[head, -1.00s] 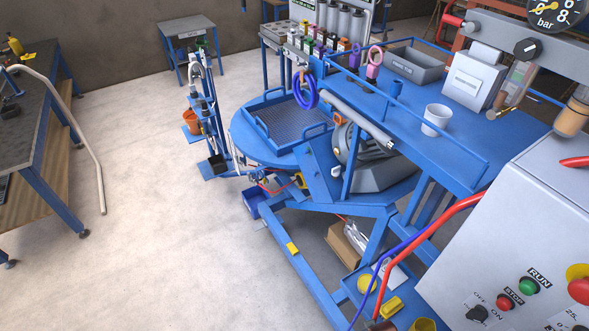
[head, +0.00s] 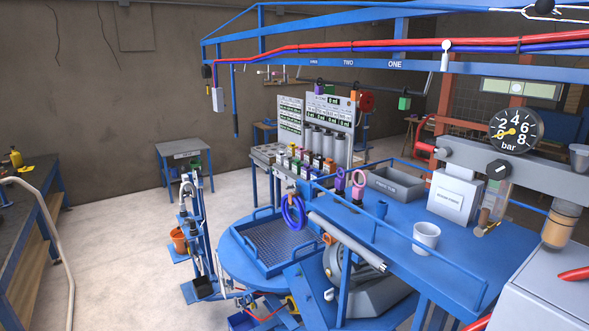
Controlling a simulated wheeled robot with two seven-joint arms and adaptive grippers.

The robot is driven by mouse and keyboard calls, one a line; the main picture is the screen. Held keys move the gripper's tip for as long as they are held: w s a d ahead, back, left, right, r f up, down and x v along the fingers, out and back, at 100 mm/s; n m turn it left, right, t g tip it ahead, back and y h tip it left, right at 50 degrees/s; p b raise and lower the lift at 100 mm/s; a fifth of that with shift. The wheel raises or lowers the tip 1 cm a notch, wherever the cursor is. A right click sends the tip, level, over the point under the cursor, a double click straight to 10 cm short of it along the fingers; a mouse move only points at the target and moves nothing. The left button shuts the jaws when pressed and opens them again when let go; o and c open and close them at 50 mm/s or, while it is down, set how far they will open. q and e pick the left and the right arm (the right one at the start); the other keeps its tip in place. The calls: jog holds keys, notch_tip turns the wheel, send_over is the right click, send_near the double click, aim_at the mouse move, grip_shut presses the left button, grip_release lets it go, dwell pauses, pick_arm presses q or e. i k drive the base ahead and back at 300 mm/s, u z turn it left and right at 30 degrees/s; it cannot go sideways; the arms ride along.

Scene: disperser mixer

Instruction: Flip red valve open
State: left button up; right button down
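A red valve knob or handle (head: 424,147) shows at the left end of the grey air unit, left of the pressure gauge (head: 516,134). A thin red curved piece rises beside it. The gauge has a black face, is marked bar, and its yellow needle points to the lower left. A second red handle (head: 575,273) lies on the grey cabinet at the right edge, partly cut off. I cannot tell from its look which of the two is the valve named. Neither gripper is in view.
The blue machine table (head: 470,250) carries a white cup (head: 426,236), a grey bin (head: 395,184) and a white box (head: 455,196). A blue overhead beam (head: 290,55) with red and blue hoses crosses above. The concrete floor (head: 110,240) at left is clear.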

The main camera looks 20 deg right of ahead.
aim_at(444, 152)
jog(key=z, duration=2.3)
jog(key=k, duration=0.55)
jog(key=u, duration=1.5)
jog(key=i, duration=0.25)
